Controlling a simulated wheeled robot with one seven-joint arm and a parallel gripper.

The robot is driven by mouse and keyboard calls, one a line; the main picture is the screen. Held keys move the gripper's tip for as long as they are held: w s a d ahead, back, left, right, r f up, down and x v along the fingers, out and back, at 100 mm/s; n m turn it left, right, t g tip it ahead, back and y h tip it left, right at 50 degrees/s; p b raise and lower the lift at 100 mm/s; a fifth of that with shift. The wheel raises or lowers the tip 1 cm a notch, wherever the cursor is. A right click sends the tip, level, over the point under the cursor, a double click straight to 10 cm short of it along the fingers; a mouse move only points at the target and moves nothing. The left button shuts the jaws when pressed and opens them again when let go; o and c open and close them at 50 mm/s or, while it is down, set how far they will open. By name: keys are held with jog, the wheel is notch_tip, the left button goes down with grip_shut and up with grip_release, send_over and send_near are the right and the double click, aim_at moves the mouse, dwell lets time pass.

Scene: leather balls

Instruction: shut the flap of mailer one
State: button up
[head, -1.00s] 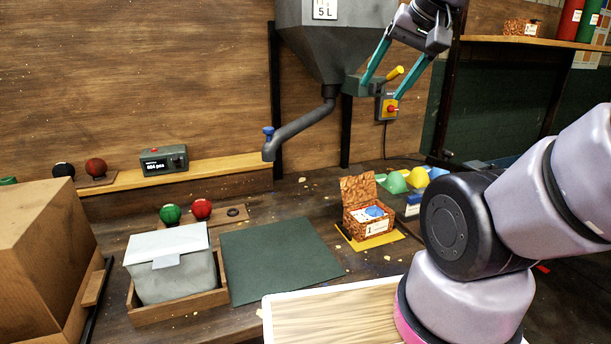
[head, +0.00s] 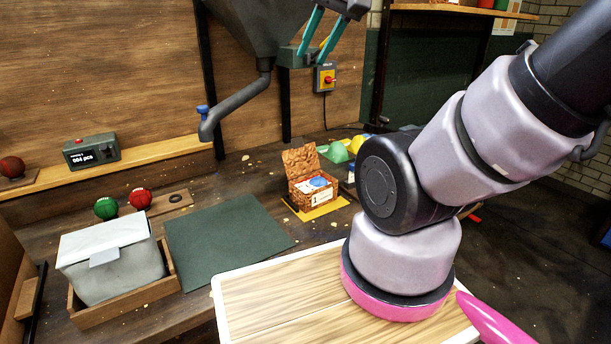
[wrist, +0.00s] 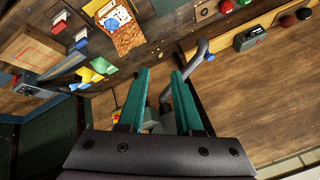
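A small brown patterned box (head: 312,192) with a white label stands on the bench; its lid flap (head: 301,160) is raised at the back. Something blue and white lies inside. The label looks like it begins with a 1, but I cannot read it surely. The box also shows in the wrist view (wrist: 128,38). A pale grey mailer (head: 118,272) sits in a wooden tray, its top flap folded over with a tab at the front. My gripper (head: 312,59) is high above the bench behind the box, its teal fingers apart and empty; it also shows in the wrist view (wrist: 160,72).
A grey hopper with a bent spout (head: 237,98) hangs near my gripper. A yellow mat (head: 318,209) lies under the box, coloured pieces (head: 337,152) behind it. A dark green mat (head: 225,245) lies clear. Red and green balls (head: 140,198) stand behind the grey mailer.

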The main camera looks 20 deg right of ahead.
jog(key=shift+n+g, duration=0.6)
jog(key=shift+g, duration=0.1)
jog(key=w, duration=0.5)
jog(key=shift+w+d+f, duration=0.1)
jog(key=shift+w+d, duration=0.2)
jog(key=shift+d, duration=0.05)
grip_shut()
jog(key=n+g+h, duration=0.2)
jog(key=n+g, duration=0.4)
send_over(301, 156)
jog(key=w+a, duration=0.1)
jog(key=w, duration=0.3)
notch_tip(301, 156, down, 27)
jog(key=shift+s, duration=0.15)
